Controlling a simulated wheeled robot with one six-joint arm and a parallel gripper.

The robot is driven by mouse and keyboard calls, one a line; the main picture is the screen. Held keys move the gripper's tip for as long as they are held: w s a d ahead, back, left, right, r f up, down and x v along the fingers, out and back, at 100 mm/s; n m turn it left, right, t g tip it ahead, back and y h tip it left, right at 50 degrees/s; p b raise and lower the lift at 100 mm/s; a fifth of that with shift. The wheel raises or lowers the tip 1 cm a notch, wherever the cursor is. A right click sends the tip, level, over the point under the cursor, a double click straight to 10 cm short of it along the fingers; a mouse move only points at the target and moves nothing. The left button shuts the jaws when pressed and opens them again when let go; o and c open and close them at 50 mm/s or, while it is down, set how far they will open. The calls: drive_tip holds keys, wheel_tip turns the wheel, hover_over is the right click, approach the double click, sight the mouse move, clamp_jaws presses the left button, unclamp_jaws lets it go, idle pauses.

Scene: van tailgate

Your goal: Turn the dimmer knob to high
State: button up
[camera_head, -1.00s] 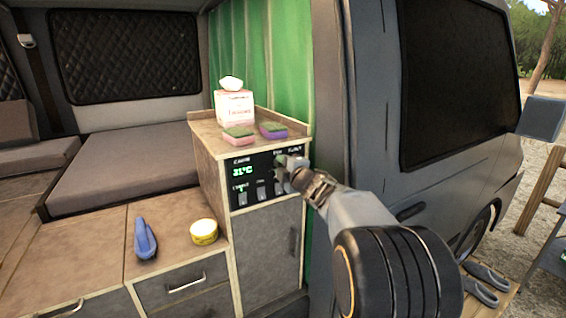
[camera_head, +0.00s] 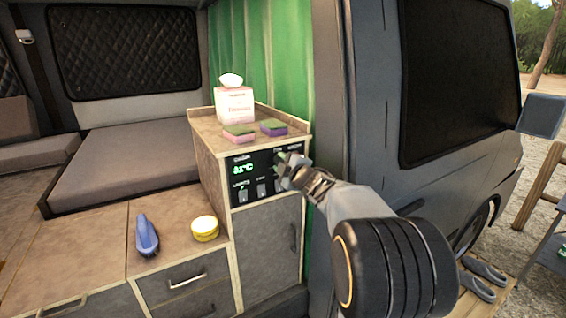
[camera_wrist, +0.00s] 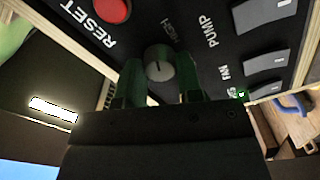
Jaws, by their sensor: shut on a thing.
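The dimmer knob (camera_wrist: 160,62) is a small grey round knob on the black control panel (camera_wrist: 215,15), with the word HIGH printed beside it. In the wrist view my gripper (camera_wrist: 160,82) has a green finger on each side of the knob and is shut on it. The pale mark on the knob is too small to tell its setting. In the head view my gripper (camera_head: 284,168) is against the right part of the panel (camera_head: 236,196) and hides the knob.
A red RESET button (camera_wrist: 112,8) and several rocker switches (camera_wrist: 264,60) flank the knob. A tissue box (camera_head: 235,106) and two sponges (camera_head: 240,133) sit on the cabinet top. A yellow tin (camera_head: 205,229) and a blue handled object (camera_head: 146,236) lie on the lower counter.

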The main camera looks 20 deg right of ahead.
drive_tip(key=o, duration=0.6)
drive_tip(key=shift+r, duration=0.35)
drive_tip(key=o, duration=0.3)
drive_tip(key=shift+f, duration=0.2)
drive_tip(key=s, duration=0.4)
drive_tip(key=s+d+b, duration=0.1)
drive_tip(key=s, duration=0.4)
drive_tip(key=s+b, duration=0.1)
drive_tip(key=s, duration=0.3)
drive_tip(key=shift+s+d, duration=0.25)
drive_tip(key=shift+s, duration=0.1)
